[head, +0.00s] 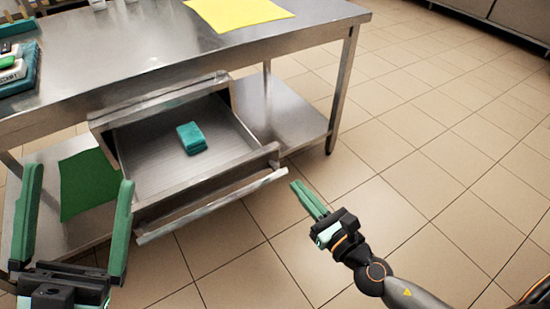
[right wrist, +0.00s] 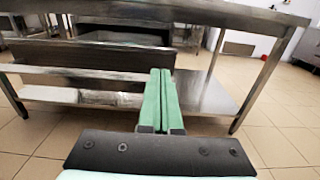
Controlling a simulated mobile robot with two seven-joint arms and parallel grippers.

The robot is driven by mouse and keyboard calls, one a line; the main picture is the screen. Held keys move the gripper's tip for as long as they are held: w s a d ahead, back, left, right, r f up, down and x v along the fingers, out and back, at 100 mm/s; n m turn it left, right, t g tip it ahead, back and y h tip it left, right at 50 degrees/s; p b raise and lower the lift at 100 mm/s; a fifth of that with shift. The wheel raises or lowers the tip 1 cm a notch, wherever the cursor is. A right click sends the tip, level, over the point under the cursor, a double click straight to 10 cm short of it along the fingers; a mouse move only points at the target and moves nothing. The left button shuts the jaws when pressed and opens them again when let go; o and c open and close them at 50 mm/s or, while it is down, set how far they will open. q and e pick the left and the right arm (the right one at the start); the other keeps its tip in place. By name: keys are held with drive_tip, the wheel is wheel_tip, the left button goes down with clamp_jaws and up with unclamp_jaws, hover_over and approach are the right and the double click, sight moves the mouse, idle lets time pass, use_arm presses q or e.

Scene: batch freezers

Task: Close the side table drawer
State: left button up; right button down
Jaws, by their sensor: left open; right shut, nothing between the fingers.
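The side table's drawer (head: 160,177) is pulled open below the steel tabletop (head: 120,75). A folded teal cloth or sponge-like item (head: 191,138) lies inside it. In the right wrist view the drawer front (right wrist: 95,55) is ahead and to the left. My left gripper (head: 78,205) is open and empty, at the left of the head view, left of the drawer's front. My right gripper (head: 296,187) is shut with nothing between its fingers, at the right end of the drawer's handle bar (head: 215,204). In the right wrist view its green fingers (right wrist: 161,85) are together; contact with the drawer cannot be told.
A yellow sheet (head: 238,12) lies on the tabletop, and a teal tray with items (head: 22,72) stands at its left edge. A green sheet (head: 88,183) lies on the lower shelf (head: 285,115). A table leg (head: 342,90) stands right of the drawer. The tiled floor (head: 420,150) at right is clear.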

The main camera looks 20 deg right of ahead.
drive_tip(key=p, duration=0.1)
approach(268, 153)
drive_tip(key=x, duration=0.5)
drive_tip(key=shift+w+a+r, duration=0.1)
drive_tip(key=shift+w, duration=0.1)
use_arm(q)
drive_tip(key=shift+a+r, duration=0.1)
drive_tip(key=shift+r, duration=0.65)
use_arm(e)
drive_tip(key=shift+w+a, duration=0.2)
drive_tip(key=shift+w, duration=0.45)
drive_tip(key=shift+w, duration=0.1)
